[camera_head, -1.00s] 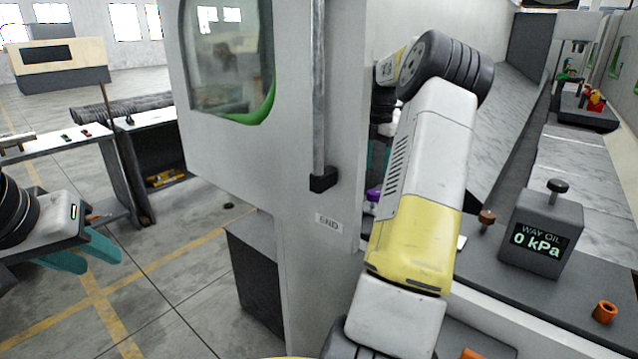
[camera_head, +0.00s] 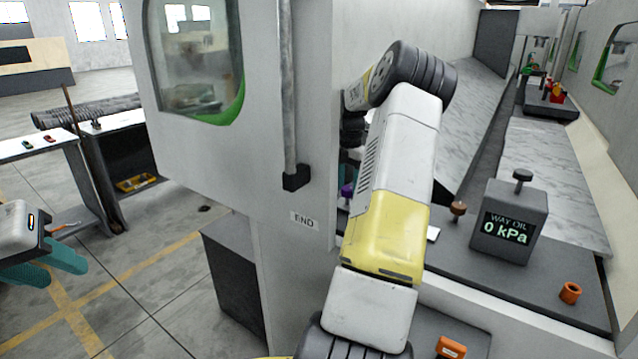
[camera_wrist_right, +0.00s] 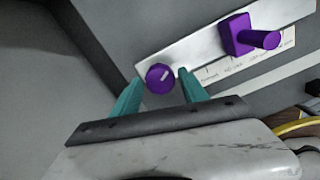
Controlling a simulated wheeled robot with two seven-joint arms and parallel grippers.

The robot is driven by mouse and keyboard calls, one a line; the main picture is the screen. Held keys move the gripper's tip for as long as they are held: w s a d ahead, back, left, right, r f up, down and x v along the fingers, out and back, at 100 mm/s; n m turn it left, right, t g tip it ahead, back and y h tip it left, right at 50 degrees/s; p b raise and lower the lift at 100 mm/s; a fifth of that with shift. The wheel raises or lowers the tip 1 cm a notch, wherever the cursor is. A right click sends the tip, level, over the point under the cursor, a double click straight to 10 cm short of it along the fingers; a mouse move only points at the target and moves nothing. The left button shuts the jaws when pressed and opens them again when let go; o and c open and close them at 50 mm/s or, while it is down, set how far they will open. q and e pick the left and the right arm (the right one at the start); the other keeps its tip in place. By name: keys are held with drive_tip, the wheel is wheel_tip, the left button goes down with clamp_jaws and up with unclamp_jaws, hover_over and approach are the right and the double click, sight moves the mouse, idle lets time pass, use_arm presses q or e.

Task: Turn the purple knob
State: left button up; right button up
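The purple knob (camera_wrist_right: 159,77) is round with a pale pointer mark and sits on a light panel strip in the right wrist view. My right gripper (camera_wrist_right: 158,75) is open, with one teal finger on each side of the knob; I cannot tell whether either touches it. A larger purple lever-like handle (camera_wrist_right: 249,36) stands to the right on the same strip. My left gripper (camera_head: 55,265) is open and empty at the left edge.
A grey machine door panel (camera_head: 240,150) with a window stands left of my right arm. A yellow cable (camera_wrist_right: 297,127) lies near the right gripper.

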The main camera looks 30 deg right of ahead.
clamp_jaws()
drive_tip(key=shift+m, duration=0.3)
drive_tip(key=m, duration=0.3)
drive_tip(key=shift+m, duration=0.3)
drive_tip(key=m, duration=0.3)
drive_tip(key=shift+m, duration=0.3)
drive_tip(key=m, duration=0.3)
drive_tip(key=shift+m, duration=2.1)
